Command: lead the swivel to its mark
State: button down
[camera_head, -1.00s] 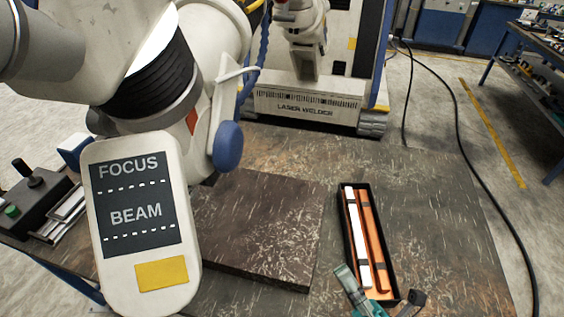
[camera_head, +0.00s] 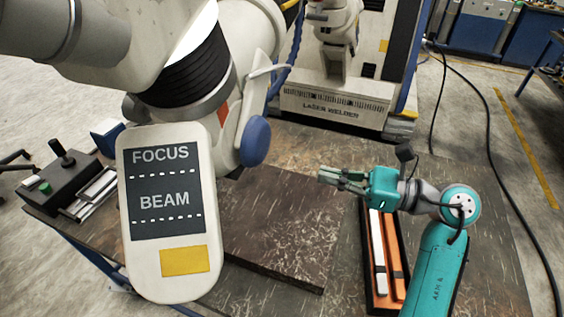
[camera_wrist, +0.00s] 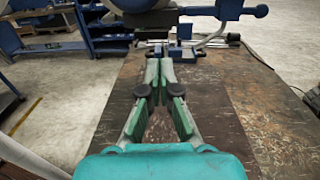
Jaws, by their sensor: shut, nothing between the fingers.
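A large white jointed arm hangs at the upper left of the head view, with a black ribbed collar (camera_head: 185,70) and a round blue knob (camera_head: 255,141). Its white head (camera_head: 172,288) carries a dark panel (camera_head: 165,195) reading FOCUS and BEAM, and a yellow patch (camera_head: 184,261). I cannot tell which spot is the swivel's mark. My gripper (camera_head: 322,175) is shut and empty, pointing left above the dark slab, to the right of the blue knob and apart from it. The wrist view shows the green fingers of my gripper (camera_wrist: 159,68) with their tips together.
A dark slab (camera_head: 280,230) lies on the worn table. An open case (camera_head: 372,300) with white and orange bars lies partly under my arm. A control box (camera_head: 55,187) with a stick stands at the left. A laser welder (camera_head: 335,108) stands behind the table.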

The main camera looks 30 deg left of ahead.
jog(key=x, duration=1.3)
jog(key=shift+a, duration=0.35)
jog(key=shift+s, duration=0.2)
